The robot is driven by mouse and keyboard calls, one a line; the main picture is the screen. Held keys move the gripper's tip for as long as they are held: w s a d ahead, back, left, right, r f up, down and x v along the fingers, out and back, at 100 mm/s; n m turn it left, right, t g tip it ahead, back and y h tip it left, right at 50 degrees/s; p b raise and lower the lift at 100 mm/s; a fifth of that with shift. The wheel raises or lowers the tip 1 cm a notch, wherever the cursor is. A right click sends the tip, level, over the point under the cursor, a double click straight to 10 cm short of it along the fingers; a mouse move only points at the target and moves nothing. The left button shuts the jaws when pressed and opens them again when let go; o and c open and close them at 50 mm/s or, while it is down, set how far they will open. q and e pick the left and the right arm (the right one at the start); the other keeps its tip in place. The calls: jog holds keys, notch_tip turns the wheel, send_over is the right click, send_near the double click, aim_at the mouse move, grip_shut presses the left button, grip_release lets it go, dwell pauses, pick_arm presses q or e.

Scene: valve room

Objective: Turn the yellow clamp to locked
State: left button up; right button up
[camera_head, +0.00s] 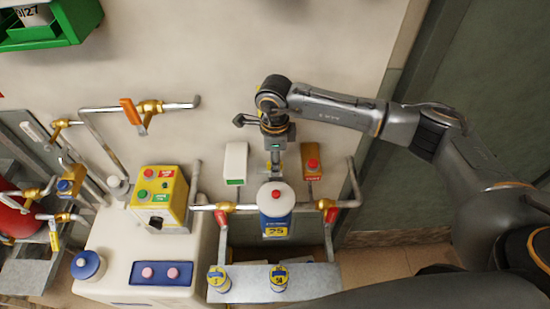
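No part is plainly recognisable as the yellow clamp. The yellow parts in view include a yellow box (159,196) with red and green buttons, and a small yellow piece (55,235) hanging by the pipes at the far left. My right gripper (275,163) points down in the middle, in front of the wall. My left gripper is not in view.
An orange-handled valve (131,112) is at upper left. Red-handled valves (222,217) (327,212) flank the canister. A white box (235,163) and a brown box (312,160) stand on either side of my gripper. A grey shelf (247,288) lies below.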

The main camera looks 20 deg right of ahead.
jog(key=shift+c, duration=0.2)
grip_shut()
